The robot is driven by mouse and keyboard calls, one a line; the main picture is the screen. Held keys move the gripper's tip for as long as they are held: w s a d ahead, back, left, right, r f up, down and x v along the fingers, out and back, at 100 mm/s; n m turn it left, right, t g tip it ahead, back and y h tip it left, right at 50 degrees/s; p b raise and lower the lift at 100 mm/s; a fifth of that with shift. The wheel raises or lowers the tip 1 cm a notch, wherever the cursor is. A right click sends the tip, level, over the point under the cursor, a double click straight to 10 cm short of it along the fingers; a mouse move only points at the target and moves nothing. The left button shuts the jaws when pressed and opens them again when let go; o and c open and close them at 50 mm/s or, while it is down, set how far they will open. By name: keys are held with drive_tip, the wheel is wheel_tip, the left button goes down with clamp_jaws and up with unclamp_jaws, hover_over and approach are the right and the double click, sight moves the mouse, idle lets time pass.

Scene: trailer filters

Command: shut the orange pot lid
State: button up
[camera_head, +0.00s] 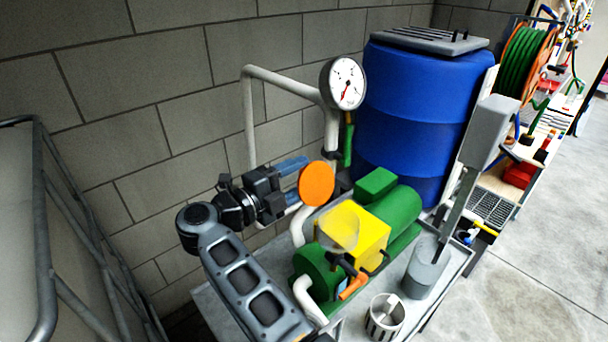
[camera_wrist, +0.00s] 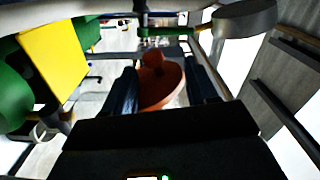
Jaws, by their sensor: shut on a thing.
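The orange lid (camera_head: 317,184) shows as a round disc standing steeply, its flat face toward the head camera, above the left end of the green machine. In the wrist view the lid (camera_wrist: 162,88) lies between the two blue fingers, with an orange knob on it. My gripper (camera_head: 297,178) reaches in from the left and is shut on the lid; the fingers also show in the wrist view (camera_wrist: 160,78). The exact contact of the fingers is partly hidden. I cannot tell which opening belongs to the lid; a white pipe runs just below it.
A green machine (camera_head: 398,212) with a yellow box (camera_head: 366,238) sits on a grey metal bench. A pressure gauge (camera_head: 342,83) on a pipe stands close behind. A blue barrel (camera_head: 415,95), a grey post (camera_head: 458,207) and a white slotted cup (camera_head: 385,318) are to the right.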

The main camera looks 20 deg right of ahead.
drive_tip(key=shift+b+v, duration=0.3)
drive_tip(key=shift+v, duration=2.65)
drive_tip(key=b+v, duration=0.2)
drive_tip(key=v, duration=0.5)
drive_tip(key=shift+a, duration=0.35)
drive_tip(key=shift+s, duration=0.1)
